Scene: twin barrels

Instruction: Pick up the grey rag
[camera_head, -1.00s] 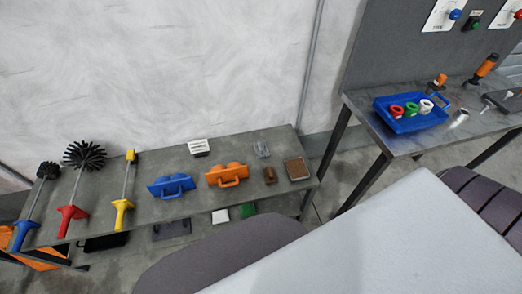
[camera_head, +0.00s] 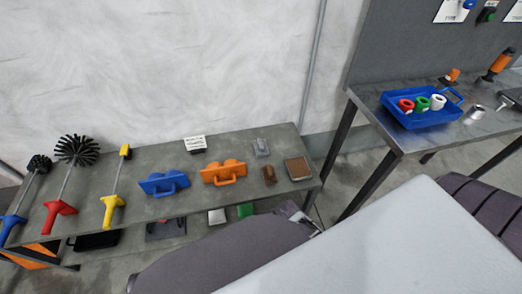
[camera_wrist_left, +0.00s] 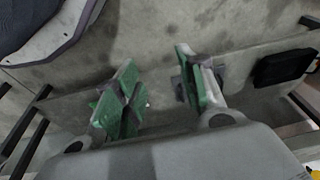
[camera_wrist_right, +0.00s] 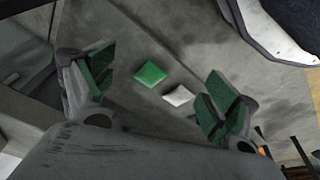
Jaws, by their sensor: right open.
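On the lower shelf under the bench, a light grey-white square pad (camera_head: 217,215) lies beside a green one (camera_head: 245,210), and a darker grey flat piece (camera_head: 165,229) lies to their left. I cannot tell for certain which is the grey rag. In the right wrist view the pale square (camera_wrist_right: 179,96) and the green square (camera_wrist_right: 150,74) lie beyond my right gripper (camera_wrist_right: 160,82), which is open and empty. My left gripper (camera_wrist_left: 158,88) is open with nothing between its fingers. A grey gripper part (camera_head: 303,217) shows by the shelf's right end in the head view.
The bench top (camera_head: 140,205) holds brushes, blue (camera_head: 163,183) and orange (camera_head: 223,173) handled tools and small blocks. A black item (camera_wrist_left: 282,66) lies on the lower shelf. A second table (camera_head: 400,140) with a blue tray (camera_head: 418,119) stands at right.

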